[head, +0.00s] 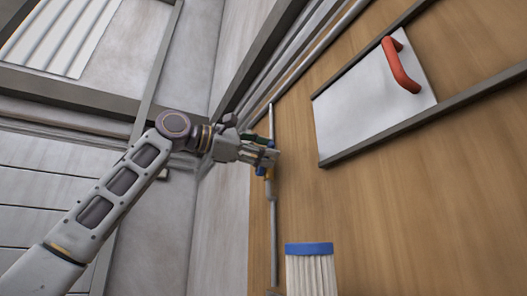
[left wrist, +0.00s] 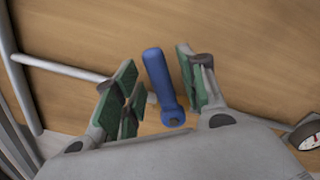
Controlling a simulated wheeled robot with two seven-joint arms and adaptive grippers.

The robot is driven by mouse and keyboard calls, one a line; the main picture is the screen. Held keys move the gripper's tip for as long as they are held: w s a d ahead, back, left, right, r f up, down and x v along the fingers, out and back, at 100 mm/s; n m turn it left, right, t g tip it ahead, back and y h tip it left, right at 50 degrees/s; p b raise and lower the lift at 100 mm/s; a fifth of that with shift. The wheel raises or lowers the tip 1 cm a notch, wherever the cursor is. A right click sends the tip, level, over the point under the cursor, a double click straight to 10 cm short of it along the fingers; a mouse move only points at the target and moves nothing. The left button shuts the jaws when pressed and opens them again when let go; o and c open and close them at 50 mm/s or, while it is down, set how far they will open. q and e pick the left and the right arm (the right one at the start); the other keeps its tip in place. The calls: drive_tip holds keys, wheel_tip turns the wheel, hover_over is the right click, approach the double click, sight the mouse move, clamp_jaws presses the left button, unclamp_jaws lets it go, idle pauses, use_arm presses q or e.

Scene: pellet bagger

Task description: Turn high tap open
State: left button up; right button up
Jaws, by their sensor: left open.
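The tap's blue lever handle (left wrist: 159,85) shows in the left wrist view, between the two green-padded fingers of my left gripper (left wrist: 156,58). The fingers are apart, with a gap visible on each side of the handle. A small part of the tap body shows behind the handle. In the head view my left gripper (head: 267,155) is at the thin grey pipe on the wooden wall. My right gripper is not in view.
The grey pipe (head: 274,235) runs up the wooden panel (head: 420,220). A white hatch with a red handle (head: 401,65) is at upper right. A blue-topped white pleated filter (head: 309,249) is below. A round gauge (left wrist: 307,134) shows at the wrist view's right edge.

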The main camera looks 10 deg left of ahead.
use_arm(q)
clamp_jaws()
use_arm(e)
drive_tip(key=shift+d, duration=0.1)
